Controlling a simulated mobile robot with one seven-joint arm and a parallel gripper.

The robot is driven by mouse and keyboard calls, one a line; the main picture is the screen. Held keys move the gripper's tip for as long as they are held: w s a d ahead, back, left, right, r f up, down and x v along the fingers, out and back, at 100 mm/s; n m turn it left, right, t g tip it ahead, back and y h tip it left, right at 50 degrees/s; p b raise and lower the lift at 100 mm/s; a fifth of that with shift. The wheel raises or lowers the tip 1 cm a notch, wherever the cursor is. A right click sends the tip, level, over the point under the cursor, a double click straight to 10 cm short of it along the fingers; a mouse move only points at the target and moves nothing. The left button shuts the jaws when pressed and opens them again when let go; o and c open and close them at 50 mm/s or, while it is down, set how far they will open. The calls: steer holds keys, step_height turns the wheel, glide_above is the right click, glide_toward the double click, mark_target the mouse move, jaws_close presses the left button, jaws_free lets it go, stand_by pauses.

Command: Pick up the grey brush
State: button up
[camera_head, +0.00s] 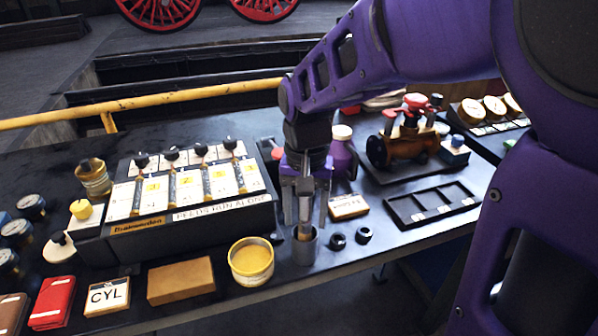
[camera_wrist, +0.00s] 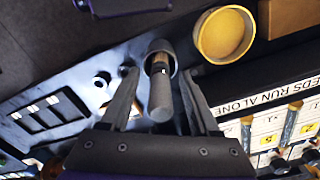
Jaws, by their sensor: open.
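The grey brush (camera_head: 305,207) stands roughly upright in a small grey cup (camera_head: 305,249) near the front edge of the bench. In the wrist view its thick grey end (camera_wrist: 160,98) points towards the camera, and its other end is hidden in the cup (camera_wrist: 160,47). My gripper (camera_head: 304,218) points down over the cup. Its jaws are open, with one finger on each side of the brush. In the wrist view the fingers (camera_wrist: 158,80) show a gap to the brush on both sides.
A yellow-rimmed tin (camera_head: 251,262) stands close left of the cup, and two small black rings (camera_head: 350,239) lie to its right. A sloped numbered panel (camera_head: 185,190) is behind left. A black compartment tray (camera_head: 432,206) and a brass valve (camera_head: 400,145) are to the right.

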jaws_close()
steer(key=shift+r, duration=0.1)
stand_by(0.4)
